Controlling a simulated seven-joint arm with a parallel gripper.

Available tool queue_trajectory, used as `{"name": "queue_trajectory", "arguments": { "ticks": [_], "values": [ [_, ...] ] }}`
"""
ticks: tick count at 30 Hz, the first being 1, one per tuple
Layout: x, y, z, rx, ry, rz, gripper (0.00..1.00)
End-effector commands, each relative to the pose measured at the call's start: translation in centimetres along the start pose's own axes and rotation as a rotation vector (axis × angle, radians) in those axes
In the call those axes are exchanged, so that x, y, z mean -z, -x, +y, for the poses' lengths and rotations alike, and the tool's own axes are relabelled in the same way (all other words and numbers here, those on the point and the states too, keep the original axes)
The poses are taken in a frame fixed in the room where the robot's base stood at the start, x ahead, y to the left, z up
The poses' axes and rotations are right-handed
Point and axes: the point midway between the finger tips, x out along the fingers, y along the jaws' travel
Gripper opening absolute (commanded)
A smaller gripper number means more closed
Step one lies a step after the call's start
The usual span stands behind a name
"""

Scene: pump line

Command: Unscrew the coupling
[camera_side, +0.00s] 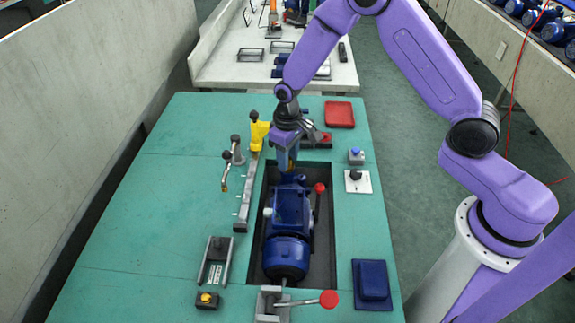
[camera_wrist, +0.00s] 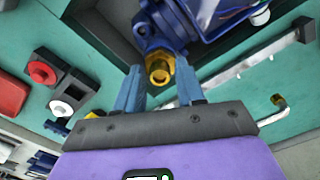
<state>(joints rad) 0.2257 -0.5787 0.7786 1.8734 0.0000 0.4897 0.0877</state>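The brass-coloured coupling (camera_wrist: 158,68) is on the end of the blue pump (camera_side: 290,212), which lies in a dark recess in the green table. In the wrist view the coupling faces me, with a round opening at its end. My gripper (camera_side: 287,165) is over the far end of the pump in the side view. In the wrist view my gripper (camera_wrist: 158,78) is open, with one blue finger on each side of the coupling and gaps between. I cannot tell how far the fingertips reach along it. In the side view the arm and fingers mostly hide the coupling.
A red-knobbed lever (camera_side: 318,189) stands right beside the pump. A clamp with a red ball handle (camera_side: 328,299) is at its near end. A yellow-topped post (camera_side: 257,132) and metal rail (camera_side: 245,195) stand left. A red tray (camera_side: 340,114) lies behind.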

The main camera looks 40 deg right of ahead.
Motion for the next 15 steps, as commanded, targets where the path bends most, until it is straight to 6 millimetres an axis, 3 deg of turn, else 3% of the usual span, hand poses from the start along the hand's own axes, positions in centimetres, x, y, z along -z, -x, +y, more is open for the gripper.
{"name": "queue_trajectory", "arguments": {
  "ticks": [2, 6, 15],
  "values": [
    [0.00, 0.00, 0.01, 0.000, 0.000, 0.000, 0.38],
    [0.00, 0.01, 0.01, 0.000, 0.000, 0.000, 0.02],
    [0.01, 0.01, 0.01, 0.000, 0.030, 0.000, 0.02]
  ]
}}
